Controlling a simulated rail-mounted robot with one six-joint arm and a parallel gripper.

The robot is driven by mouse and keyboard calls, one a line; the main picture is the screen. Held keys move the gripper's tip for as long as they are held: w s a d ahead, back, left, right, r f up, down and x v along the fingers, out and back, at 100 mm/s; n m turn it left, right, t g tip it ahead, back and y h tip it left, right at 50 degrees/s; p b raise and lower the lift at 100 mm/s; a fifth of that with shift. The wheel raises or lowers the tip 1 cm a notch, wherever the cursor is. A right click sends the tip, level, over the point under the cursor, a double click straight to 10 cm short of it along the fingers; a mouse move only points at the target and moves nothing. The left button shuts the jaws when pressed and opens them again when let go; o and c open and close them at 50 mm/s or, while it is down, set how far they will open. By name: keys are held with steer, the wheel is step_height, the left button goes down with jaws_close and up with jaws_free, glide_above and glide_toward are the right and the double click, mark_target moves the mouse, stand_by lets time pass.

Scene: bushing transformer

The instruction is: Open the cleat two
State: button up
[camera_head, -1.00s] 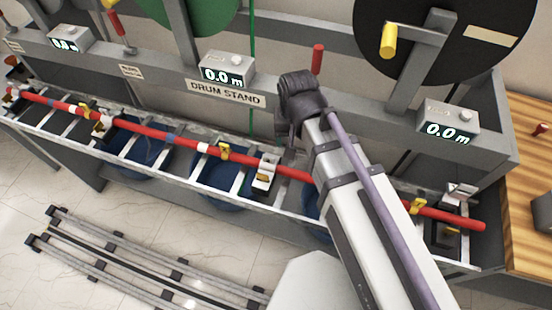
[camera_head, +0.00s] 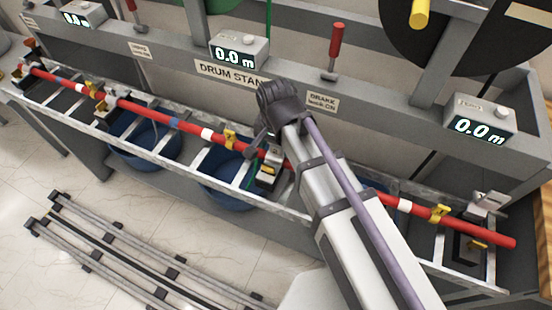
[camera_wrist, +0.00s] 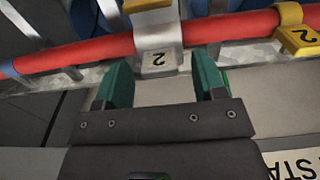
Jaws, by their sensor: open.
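Cleat two is a metal clamp whose flap (camera_wrist: 160,58) carries a "2", upside down in the wrist view. It lies at the red cable (camera_wrist: 90,52), and a yellow part shows at its top edge. In the head view the cleat (camera_head: 268,172) is just below my gripper, partly beside my arm. My gripper (camera_wrist: 162,74) is open, with its two green fingers apart and nothing between them. The flap is just beyond the fingertips, roughly centred between them. I cannot tell whether they touch it. The fingertips are hard to make out in the head view.
A yellow marker (camera_wrist: 298,36) tagged "2" sits on the cable to the right in the wrist view. The DRUM STAND frame (camera_head: 310,92) rises behind, with a red-handled brake lever (camera_head: 334,50). Blue tubs (camera_head: 222,178) stand below the ladder-like tray (camera_head: 165,142).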

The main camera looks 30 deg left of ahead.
steer(key=shift+f, duration=0.95)
steer(key=shift+r, duration=0.15)
jaws_close()
